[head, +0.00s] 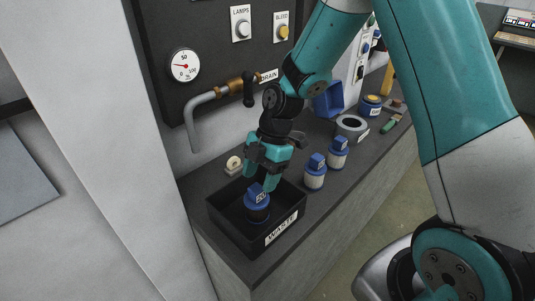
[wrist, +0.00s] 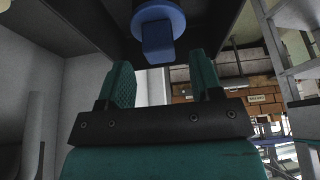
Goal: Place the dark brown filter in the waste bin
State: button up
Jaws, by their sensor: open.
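The dark brown filter (head: 258,213), with a blue cap and a small tag block on top, stands upright inside the black waste bin (head: 282,229), which is labelled WASTE. In the wrist view its blue cap (wrist: 158,22) shows just beyond the fingertips, and its body is hidden there. My gripper (head: 261,182) is open and points down right above the cap. In the wrist view the two teal fingers (wrist: 163,72) are spread, with nothing held between them.
Two pale filters with blue caps (head: 315,173) (head: 338,153) stand right of the bin. Behind them are a grey ring (head: 351,127), an open blue box (head: 330,99) and a green-handled tool (head: 390,125). A drain pipe (head: 194,125) and a small cream part (head: 234,163) are near the wall.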

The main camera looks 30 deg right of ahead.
jog(key=b+v, duration=0.1)
jog(key=v, duration=0.7)
jog(key=s+a+r+m, duration=0.3)
jog(key=s+m, duration=0.2)
jog(key=s, duration=0.1)
jog(key=s+a+r+m+t, duration=0.1)
jog(key=s+a+r+m, duration=0.1)
jog(key=s, duration=0.5)
jog(key=s+a+r+m, duration=0.3)
jog(key=s+m, duration=0.4)
jog(key=shift+s+a+r+m, duration=0.25)
jog(key=shift+a+r+m, duration=0.05)
jog(key=shift+r, duration=0.1)
